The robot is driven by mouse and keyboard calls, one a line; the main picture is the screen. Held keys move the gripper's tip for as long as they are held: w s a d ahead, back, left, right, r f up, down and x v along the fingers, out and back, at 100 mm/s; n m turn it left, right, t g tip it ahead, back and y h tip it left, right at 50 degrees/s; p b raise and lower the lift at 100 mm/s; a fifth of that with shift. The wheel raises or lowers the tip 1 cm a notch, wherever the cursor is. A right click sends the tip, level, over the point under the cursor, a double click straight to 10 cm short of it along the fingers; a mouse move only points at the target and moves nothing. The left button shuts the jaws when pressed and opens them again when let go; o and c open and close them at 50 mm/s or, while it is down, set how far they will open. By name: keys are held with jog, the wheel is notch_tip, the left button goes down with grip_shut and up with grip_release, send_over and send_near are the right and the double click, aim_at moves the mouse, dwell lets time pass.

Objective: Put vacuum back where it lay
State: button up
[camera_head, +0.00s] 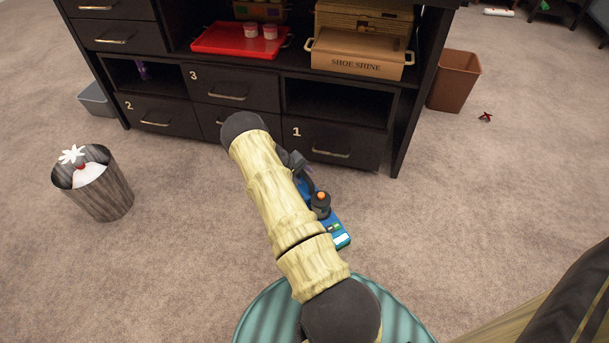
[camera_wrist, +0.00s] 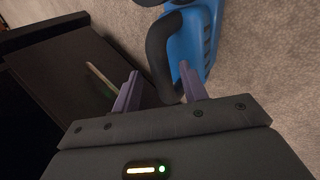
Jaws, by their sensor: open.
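The vacuum, a blue body with a dark handle and an orange button, lies on the carpet in front of the dark cabinet; part of its blue body (camera_head: 340,238) shows beside my arm in the head view. In the wrist view its blue body (camera_wrist: 205,35) is at the top, with the curved black handle (camera_wrist: 160,50) close to my fingers. My gripper (camera_wrist: 158,90) is open, its two purple fingers apart, with the lower end of the handle between or just beyond them; I cannot tell whether they touch. In the head view my arm hides part of the vacuum and most of the gripper.
The dark cabinet (camera_head: 365,150) with numbered drawers stands just behind the vacuum. A shoe shine box (camera_head: 355,65) and a red tray (camera_head: 215,42) sit on its shelf. A patterned bin (camera_head: 105,195) stands left, a brown bin (camera_head: 455,82) right. Carpet at right is mostly clear.

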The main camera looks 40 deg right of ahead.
jog(key=p+v, duration=0.4)
jog(key=v, duration=0.5)
jog(key=shift+a+r, duration=0.25)
jog(key=shift+r, duration=0.1)
jog(key=s+a+r+t+y, duration=0.15)
jog(key=s+a+r, duration=0.25)
jog(key=a+r, duration=0.5)
jog(key=s+a+r+t+y, duration=0.1)
jog(key=s+a+r+y, duration=0.4)
jog(key=r, duration=0.7)
jog(key=s+a+r, duration=0.4)
jog(key=s, duration=0.3)
jog(key=s+a+r+n+t, duration=0.1)
jog(key=s+a+r, duration=0.4)
jog(key=s, duration=0.2)
jog(key=shift+a, duration=0.3)
jog(key=shift+r, duration=0.15)
